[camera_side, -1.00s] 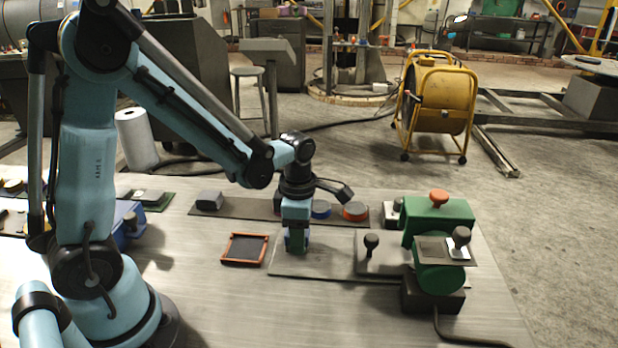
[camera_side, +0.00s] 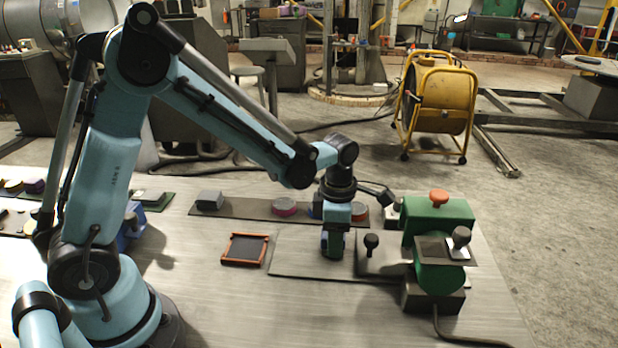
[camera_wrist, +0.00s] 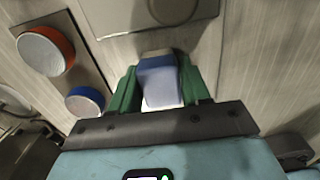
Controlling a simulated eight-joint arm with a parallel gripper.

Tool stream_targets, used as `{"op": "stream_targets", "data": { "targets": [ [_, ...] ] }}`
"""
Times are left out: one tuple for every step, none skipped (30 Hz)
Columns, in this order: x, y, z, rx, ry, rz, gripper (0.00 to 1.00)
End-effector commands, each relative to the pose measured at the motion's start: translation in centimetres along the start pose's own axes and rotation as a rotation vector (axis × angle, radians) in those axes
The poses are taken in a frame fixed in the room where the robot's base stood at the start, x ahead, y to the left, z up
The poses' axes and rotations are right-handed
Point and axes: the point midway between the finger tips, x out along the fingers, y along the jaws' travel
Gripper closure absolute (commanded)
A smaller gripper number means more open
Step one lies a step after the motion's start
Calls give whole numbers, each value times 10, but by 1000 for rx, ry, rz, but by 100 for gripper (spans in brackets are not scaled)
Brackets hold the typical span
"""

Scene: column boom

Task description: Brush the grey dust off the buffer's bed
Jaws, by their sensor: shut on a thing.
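My gripper (camera_side: 332,250) is upright, low over the flat grey plate (camera_side: 300,264) on the bench, left of the buffer. Its green fingers are shut on a block-shaped thing (camera_wrist: 160,72), blue on top with a pale face, perhaps the brush; the side view hardly shows it. The green buffer (camera_side: 440,272) stands at the right of the bench, with an orange knob on top. Its bed (camera_side: 430,250) looks like the grey plate at its front, bearing a dark-knobbed piece with a white patch. I cannot make out grey dust there.
A dark-knobbed plate (camera_side: 386,262) lies between my gripper and the buffer. An orange-framed tray (camera_side: 228,261) lies left. The front bench is clear.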

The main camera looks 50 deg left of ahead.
Motion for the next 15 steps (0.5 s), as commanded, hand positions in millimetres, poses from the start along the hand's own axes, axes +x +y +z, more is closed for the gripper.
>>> {"op": "stream_targets", "data": {
  "targets": [
    [-1,0,-6,-1,1,0,82],
    [0,0,-9,-1,1,0,82],
    [-1,0,-12,-1,1,0,82],
    [0,0,-15,-2,1,0,82],
    [1,0,-18,-2,1,0,82],
    [-1,0,-22,-2,1,0,82],
    [0,0,-24,-1,1,0,82],
    [-1,0,-27,-1,1,0,82],
    [-1,0,-31,-2,1,0,82],
    [0,0,-34,-2,1,0,82],
    [0,0,-36,-2,1,0,82],
    [0,0,-40,-2,1,0,82],
    [-1,0,-42,-1,1,0,82],
    [-1,0,-45,-1,1,0,82],
    [0,0,-49,-2,1,0,82]
  ]
}}
